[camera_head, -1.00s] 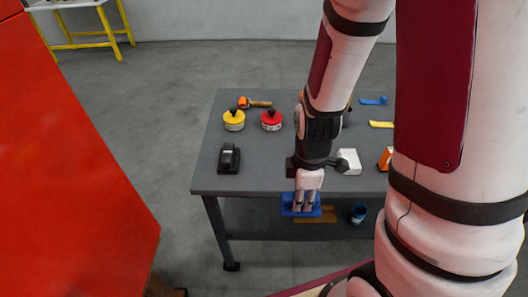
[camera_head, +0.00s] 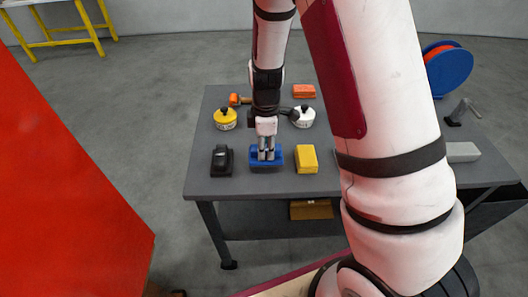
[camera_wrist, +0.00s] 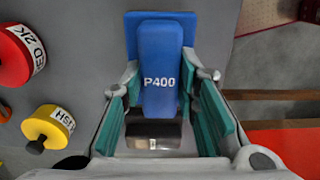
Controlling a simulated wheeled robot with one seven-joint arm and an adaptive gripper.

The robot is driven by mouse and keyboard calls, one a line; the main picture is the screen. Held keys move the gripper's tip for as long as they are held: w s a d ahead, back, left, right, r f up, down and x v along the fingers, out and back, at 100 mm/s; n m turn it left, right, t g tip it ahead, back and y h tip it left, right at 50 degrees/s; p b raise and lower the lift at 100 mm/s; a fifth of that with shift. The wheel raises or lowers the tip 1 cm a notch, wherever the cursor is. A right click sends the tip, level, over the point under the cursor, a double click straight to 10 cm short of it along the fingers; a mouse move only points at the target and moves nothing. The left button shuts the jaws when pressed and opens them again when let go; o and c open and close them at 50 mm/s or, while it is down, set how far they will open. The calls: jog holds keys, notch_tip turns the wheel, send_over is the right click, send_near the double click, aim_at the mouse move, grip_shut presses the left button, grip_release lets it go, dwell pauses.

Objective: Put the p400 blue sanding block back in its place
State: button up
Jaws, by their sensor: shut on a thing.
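The P400 blue sanding block (camera_head: 268,164) is held in my gripper (camera_head: 266,150), which is shut on it. It is over the front part of the grey table (camera_head: 330,185), between a black block (camera_head: 221,161) and a yellow block (camera_head: 306,158). In the wrist view the block (camera_wrist: 160,70) shows its P400 label between the green finger pads. I cannot tell whether the block touches the tabletop.
A yellow tin (camera_head: 225,118), a white tin (camera_head: 303,117) and an orange block (camera_head: 304,91) stand farther back. A red tin (camera_wrist: 16,52) shows in the wrist view. A large red panel (camera_head: 60,190) fills the left side.

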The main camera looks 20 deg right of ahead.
jog(key=shift+w+f, duration=0.1)
jog(key=shift+w, duration=0.45)
jog(key=shift+f+p, duration=0.35)
jog(key=shift+f, duration=1.35)
jog(key=o, duration=1.1)
jog(key=shift+r, duration=0.1)
